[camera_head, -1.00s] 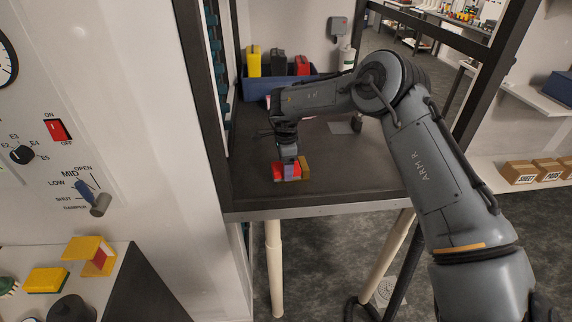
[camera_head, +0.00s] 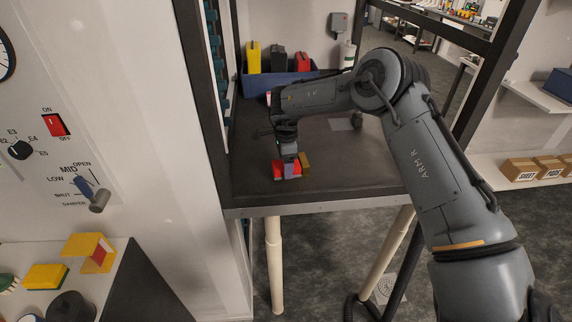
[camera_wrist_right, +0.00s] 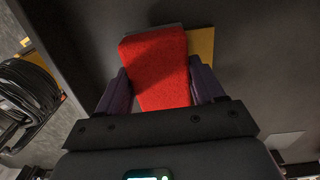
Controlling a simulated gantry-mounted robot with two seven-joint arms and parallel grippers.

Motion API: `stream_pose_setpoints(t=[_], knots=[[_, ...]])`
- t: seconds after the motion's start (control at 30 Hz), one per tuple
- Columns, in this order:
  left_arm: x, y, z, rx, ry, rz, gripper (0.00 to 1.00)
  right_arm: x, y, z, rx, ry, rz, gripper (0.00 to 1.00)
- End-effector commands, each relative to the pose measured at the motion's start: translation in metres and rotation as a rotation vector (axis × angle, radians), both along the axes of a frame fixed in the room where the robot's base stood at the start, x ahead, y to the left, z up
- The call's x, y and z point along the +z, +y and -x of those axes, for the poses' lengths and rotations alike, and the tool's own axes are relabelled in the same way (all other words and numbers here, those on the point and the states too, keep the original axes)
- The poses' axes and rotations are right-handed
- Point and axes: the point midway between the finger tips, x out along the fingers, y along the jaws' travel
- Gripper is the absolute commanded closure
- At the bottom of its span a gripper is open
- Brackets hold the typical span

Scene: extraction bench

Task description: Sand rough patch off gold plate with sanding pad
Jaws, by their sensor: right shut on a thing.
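The sanding pad is a red block (camera_wrist_right: 158,68) between the two purple fingers of my right gripper (camera_wrist_right: 160,88) in the right wrist view. In the head view, my right gripper (camera_head: 289,168) is shut on the red pad (camera_head: 279,170), low over the dark bench top. The gold plate (camera_head: 305,164) shows just right of the pad. In the wrist view, a corner of the gold plate (camera_wrist_right: 203,45) sticks out beyond the pad's far right side. The pad hides most of the plate; I cannot see a rough patch or tell whether they touch. My left gripper is not in view.
The dark bench top (camera_head: 365,180) is mostly clear right of the gripper. A blue bin (camera_head: 262,86) with yellow, black and red containers stands at the back. Frame posts flank the bench. A side counter at lower left holds a yellow block (camera_head: 45,276) and a yellow-red holder (camera_head: 88,249).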

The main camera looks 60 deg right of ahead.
Motion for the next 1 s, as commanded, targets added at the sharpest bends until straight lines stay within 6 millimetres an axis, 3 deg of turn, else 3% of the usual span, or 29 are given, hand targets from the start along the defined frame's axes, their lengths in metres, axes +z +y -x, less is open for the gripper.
stream_pose_setpoints(t=[1.0], knots=[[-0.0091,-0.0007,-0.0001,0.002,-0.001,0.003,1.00,-0.0083,0.0070,-0.0074,0.001,0.001,0.001,0.57]])
